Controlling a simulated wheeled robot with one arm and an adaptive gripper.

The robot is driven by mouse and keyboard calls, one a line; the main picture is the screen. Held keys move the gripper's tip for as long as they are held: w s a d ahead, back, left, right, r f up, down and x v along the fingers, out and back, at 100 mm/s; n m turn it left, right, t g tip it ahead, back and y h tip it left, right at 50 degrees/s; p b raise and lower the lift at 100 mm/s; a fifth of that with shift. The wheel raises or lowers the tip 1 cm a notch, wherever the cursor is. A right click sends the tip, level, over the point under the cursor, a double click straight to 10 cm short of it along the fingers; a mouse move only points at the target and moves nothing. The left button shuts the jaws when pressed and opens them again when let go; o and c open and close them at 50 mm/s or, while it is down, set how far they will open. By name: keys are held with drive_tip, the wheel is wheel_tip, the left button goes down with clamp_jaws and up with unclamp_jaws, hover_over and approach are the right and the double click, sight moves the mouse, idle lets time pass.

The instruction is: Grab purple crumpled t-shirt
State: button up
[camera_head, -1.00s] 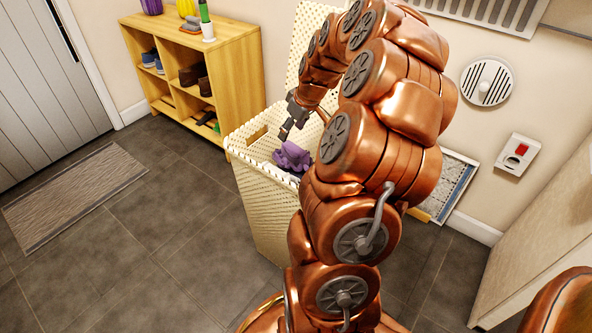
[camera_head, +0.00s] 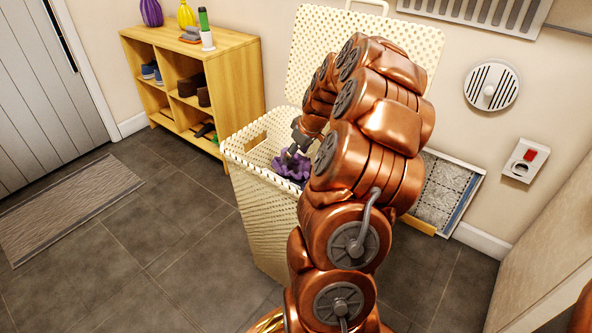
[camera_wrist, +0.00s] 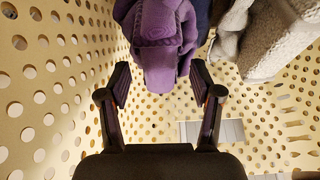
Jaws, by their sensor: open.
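The purple crumpled t-shirt (camera_head: 292,166) lies in the open cream perforated hamper (camera_head: 258,222), partly hidden by my arm. In the wrist view the t-shirt (camera_wrist: 163,38) hangs in folds at the top centre, right at my fingertips. My gripper (camera_wrist: 160,70) is open, with one finger to the left and one to the right of the t-shirt's lower fold. I cannot tell whether the fingers touch it. In the head view my gripper (camera_head: 294,151) reaches down into the hamper at the t-shirt.
White-grey cloth (camera_wrist: 276,38) and a dark cloth lie beside the t-shirt in the hamper. Perforated walls surround the gripper closely. The raised lid (camera_head: 310,50) stands behind my arm. A wooden shelf (camera_head: 232,62) is at the back left. The floor at left is mostly clear.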

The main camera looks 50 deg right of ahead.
drive_tip(key=shift+x, duration=0.85)
drive_tip(key=shift+r, duration=0.1)
clamp_jaws()
